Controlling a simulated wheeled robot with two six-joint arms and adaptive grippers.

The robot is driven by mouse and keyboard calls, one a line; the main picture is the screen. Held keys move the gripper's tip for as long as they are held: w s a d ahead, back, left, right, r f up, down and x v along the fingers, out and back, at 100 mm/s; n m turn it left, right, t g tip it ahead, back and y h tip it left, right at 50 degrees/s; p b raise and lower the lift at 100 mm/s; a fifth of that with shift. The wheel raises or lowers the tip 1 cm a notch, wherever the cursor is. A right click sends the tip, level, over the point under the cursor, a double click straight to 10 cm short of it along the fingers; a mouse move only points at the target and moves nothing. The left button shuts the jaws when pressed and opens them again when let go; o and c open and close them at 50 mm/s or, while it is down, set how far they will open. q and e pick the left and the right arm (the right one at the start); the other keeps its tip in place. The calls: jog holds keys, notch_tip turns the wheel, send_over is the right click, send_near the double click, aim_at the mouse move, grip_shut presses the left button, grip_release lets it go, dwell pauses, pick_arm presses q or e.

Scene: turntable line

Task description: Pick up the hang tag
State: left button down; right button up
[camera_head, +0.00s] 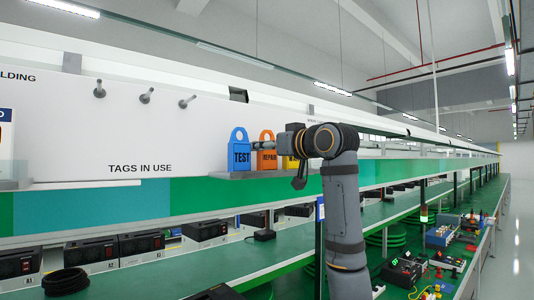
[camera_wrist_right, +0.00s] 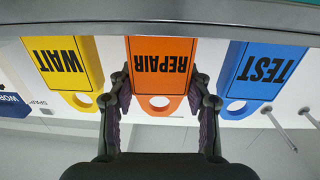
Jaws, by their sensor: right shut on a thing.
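Three hang tags stand side by side on a grey shelf (camera_head: 238,174): a blue TEST tag (camera_head: 241,150), an orange REPAIR tag (camera_head: 267,159) and a yellow WAIT tag, mostly hidden behind my arm in the head view. In the right wrist view, upside down, the orange tag (camera_wrist_right: 160,68) is in the middle, the yellow tag (camera_wrist_right: 68,68) left and the blue tag (camera_wrist_right: 257,75) right. My right gripper (camera_wrist_right: 160,82) has its fingers against both side edges of the orange tag, shut on it. The tag still stands in the row. My left gripper is not in view.
Empty pegs (camera_head: 145,96) stick out of the white panel above the words TAGS IN USE. Below run a green bench (camera_head: 200,262) with several dark boxes (camera_head: 141,243) and a black coil (camera_head: 66,281). Small devices (camera_head: 440,236) stand at the right.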

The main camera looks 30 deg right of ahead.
notch_tip(320, 180, up, 10)
jog(key=shift+s+a, duration=0.1)
jog(key=shift+a, duration=0.05)
jog(key=shift+d, duration=0.2)
jog(key=shift+a, duration=0.1)
dwell(0.3)
jog(key=shift+f, duration=0.1)
dwell(0.3)
